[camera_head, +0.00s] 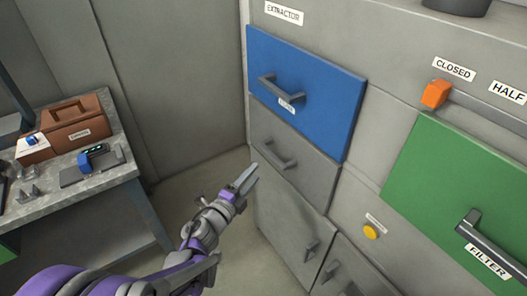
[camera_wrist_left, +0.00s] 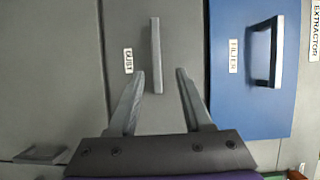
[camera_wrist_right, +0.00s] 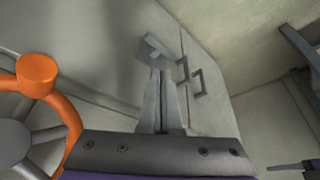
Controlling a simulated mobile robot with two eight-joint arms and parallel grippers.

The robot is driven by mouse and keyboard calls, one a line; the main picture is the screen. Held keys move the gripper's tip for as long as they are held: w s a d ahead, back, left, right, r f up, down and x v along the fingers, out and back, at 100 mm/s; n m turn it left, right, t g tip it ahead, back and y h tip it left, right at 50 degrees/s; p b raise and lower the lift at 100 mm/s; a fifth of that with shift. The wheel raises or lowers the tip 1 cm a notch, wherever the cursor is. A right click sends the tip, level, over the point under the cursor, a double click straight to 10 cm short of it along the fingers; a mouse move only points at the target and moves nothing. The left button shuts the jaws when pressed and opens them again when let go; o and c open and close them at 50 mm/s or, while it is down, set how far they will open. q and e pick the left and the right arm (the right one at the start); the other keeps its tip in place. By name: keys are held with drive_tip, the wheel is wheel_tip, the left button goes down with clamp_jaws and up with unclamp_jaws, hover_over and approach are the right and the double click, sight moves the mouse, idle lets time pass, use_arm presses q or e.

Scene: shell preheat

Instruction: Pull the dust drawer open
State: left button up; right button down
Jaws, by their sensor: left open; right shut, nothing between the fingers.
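The grey dust drawer (camera_head: 312,172) is flush in the cabinet, just under the blue drawer. Its bar handle (camera_head: 274,156) also shows in the left wrist view (camera_wrist_left: 156,55), beside a DUST label (camera_wrist_left: 128,61). My left gripper (camera_head: 250,180) is open and empty in front of the drawer, a little short of the handle in the head view. In the left wrist view its fingertips (camera_wrist_left: 160,74) lie on either side of the handle's line. My right gripper (camera_wrist_right: 162,75) is shut on nothing and shows only in the right wrist view.
The blue drawer (camera_head: 325,90) with its own handle is directly above. A green panel (camera_head: 440,180) labelled FILTER and a yellow button (camera_head: 370,232) are at the right. A workbench (camera_head: 80,195) stands at the left. An orange-rimmed wheel (camera_wrist_right: 38,75) is left of my right gripper.

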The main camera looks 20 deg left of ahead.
sight(271, 158)
use_arm(q)
drive_tip(key=shift+m+h, duration=0.3)
drive_tip(key=shift+m, duration=0.1)
drive_tip(key=x, duration=0.7)
drive_tip(key=f+x, duration=0.1)
drive_tip(key=x, duration=0.3)
drive_tip(key=shift+w+d+b, duration=0.1)
drive_tip(key=shift+d+b, duration=0.05)
drive_tip(key=shift+b, duration=0.2)
clamp_jaws()
idle(0.6)
